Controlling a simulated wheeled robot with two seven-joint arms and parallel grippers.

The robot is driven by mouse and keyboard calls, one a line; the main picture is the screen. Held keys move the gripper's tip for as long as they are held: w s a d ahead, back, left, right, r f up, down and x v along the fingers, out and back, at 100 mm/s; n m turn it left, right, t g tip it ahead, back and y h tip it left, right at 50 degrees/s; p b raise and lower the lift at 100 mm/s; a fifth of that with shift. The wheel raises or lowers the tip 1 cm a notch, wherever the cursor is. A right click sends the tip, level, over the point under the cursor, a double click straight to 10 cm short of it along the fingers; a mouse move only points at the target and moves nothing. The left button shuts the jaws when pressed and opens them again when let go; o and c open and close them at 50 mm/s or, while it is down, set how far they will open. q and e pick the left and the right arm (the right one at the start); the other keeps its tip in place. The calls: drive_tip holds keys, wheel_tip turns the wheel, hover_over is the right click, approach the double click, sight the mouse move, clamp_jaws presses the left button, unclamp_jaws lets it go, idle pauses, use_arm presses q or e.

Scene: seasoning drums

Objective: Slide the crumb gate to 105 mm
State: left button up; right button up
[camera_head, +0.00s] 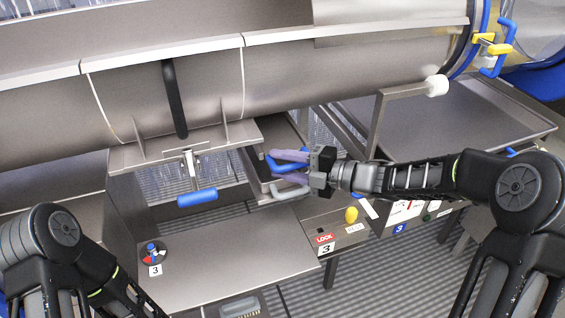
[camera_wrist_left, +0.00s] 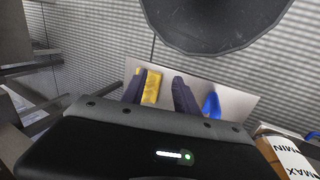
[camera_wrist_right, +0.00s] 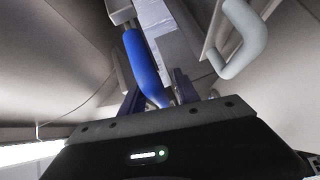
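A blue handle (camera_head: 272,162) sits under the drum at the centre of the head view. A grey bent handle (camera_head: 291,192) is just below it. I cannot tell for sure which part is the crumb gate, and no millimetre scale is readable. My right gripper (camera_head: 281,168) is open at the blue handle. In the right wrist view the blue handle (camera_wrist_right: 145,65) runs down between the two fingers (camera_wrist_right: 158,92), with no clear grip on it. The grey handle (camera_wrist_right: 245,42) is outside the fingers, to the right. My left gripper (camera_wrist_left: 160,90) is open and empty.
Another blue handle (camera_head: 197,198) hangs on a clamp below the drum. A flat metal table (camera_head: 225,260) lies in front, with a small dial (camera_head: 151,252) marked 3. A LOCK box (camera_head: 335,232) with a yellow knob stands right of it. A grey tray (camera_head: 470,120) is at right.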

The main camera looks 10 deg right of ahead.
drive_tip(key=shift+s+f, duration=0.1)
clamp_jaws()
